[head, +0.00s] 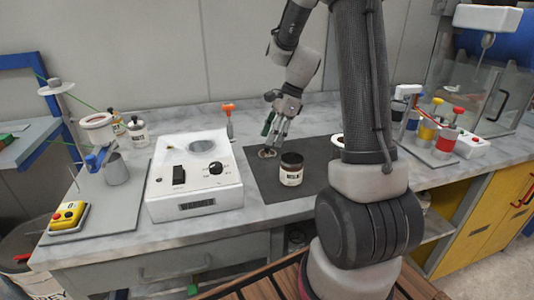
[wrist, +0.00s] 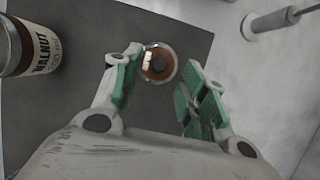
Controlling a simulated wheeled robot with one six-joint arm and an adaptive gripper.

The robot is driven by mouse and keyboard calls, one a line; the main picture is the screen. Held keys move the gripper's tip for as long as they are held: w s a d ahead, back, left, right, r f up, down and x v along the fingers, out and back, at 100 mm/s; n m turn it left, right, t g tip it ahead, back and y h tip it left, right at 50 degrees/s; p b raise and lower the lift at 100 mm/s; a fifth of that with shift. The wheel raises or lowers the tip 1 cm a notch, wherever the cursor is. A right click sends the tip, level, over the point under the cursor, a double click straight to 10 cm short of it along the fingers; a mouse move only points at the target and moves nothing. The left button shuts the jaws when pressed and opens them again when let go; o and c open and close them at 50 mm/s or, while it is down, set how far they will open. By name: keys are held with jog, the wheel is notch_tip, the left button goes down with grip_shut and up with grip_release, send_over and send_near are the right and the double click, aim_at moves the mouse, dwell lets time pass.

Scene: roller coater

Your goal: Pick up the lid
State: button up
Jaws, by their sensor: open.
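A small round object that looks like the lid (head: 267,153) lies on the dark mat, left of and behind the walnut jar (head: 291,168). In the wrist view the lid (wrist: 158,63) has a pale metallic rim, a brown inside and a light patch on its left. My gripper (head: 273,138) points down above it. Its green-padded fingers (wrist: 158,82) are spread, with the lid seen between and just beyond the fingertips. Nothing is held. The jar also shows at the upper left of the wrist view (wrist: 40,45). The gap between fingertips and lid is hard to judge.
The dark mat (head: 255,186) lies on a marble counter. A white control box (head: 195,190) stands left of the mat, with an orange-handled tool (head: 229,122) behind it. A grey metal rod tool (wrist: 270,22) lies to the right in the wrist view. Mat around the lid is clear.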

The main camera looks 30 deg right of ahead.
aim_at(268, 147)
jog(key=x, duration=0.3)
jog(key=shift+a+f, duration=0.2)
jog(key=shift+f, duration=0.05)
jog(key=shift+c, duration=0.4)
jog(key=c, duration=0.8)
jog(key=shift+o, duration=0.2)
